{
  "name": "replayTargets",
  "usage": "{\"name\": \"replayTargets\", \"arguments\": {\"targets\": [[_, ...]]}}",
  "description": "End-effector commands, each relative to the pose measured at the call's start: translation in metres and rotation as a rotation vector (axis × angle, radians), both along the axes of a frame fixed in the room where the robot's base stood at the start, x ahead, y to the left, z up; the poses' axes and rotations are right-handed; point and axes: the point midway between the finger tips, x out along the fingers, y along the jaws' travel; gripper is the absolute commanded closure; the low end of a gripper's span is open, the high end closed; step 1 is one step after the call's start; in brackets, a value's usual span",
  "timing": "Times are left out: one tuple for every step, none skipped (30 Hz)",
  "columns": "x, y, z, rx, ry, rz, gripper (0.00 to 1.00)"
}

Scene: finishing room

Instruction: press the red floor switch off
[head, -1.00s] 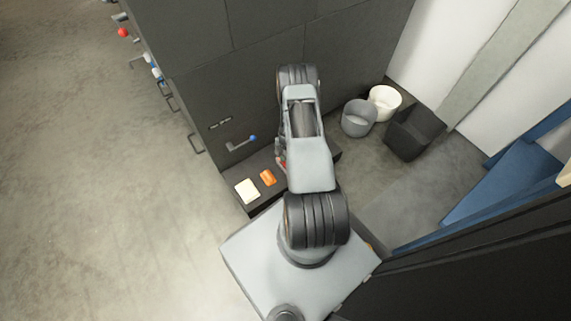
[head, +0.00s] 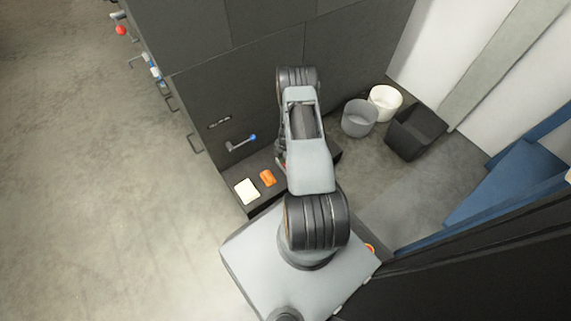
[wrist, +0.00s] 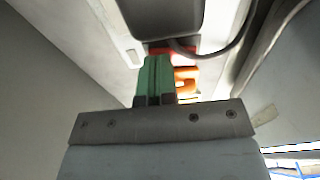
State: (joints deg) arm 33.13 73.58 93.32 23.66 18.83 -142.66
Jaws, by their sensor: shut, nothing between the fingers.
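In the wrist view my gripper (wrist: 154,78) shows its green fingers pressed together, empty. The red floor switch (wrist: 158,49) shows as a red strip just past the fingertips, partly covered by the fingers and a dark part above. I cannot tell whether the fingers touch it or which way it is rocked. In the head view my arm hides my gripper and nearly all of the red switch. An orange switch (head: 267,178) sits beside it on the dark low plinth, and also shows in the wrist view (wrist: 185,79).
A cream switch (head: 247,191) is on the same plinth (head: 228,187). Dark cabinets with a blue-tipped lever (head: 241,143) stand behind it. A grey bin (head: 359,118), a white bin (head: 385,101) and a black bin (head: 415,131) stand right. Open floor lies left.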

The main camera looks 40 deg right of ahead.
Motion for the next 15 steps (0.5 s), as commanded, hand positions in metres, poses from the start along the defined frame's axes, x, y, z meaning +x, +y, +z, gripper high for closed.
{"name": "replayTargets", "arguments": {"targets": [[0.000,0.000,0.001,0.001,0.001,0.000,1.00],[0.000,0.000,0.001,0.001,0.001,0.000,1.00],[0.000,0.000,0.002,0.001,0.001,0.000,1.00],[0.000,0.000,0.003,0.000,0.001,0.000,1.00],[0.000,0.000,0.005,0.000,0.000,0.000,1.00],[0.000,0.000,0.007,0.000,0.000,0.000,1.00],[0.000,0.000,0.009,0.000,0.000,0.000,1.00],[0.000,0.000,0.011,0.000,0.000,0.000,1.00],[0.000,0.000,0.014,0.000,0.000,0.000,1.00],[0.000,0.000,0.016,0.000,0.000,0.000,1.00],[0.000,0.000,0.019,0.000,0.000,0.000,1.00],[0.000,0.000,0.022,0.000,0.001,0.000,1.00],[0.000,0.000,0.025,0.000,0.001,0.000,1.00],[0.000,0.000,0.027,0.000,0.001,0.000,1.00],[0.000,0.000,0.031,0.000,0.000,0.000,1.00]]}}
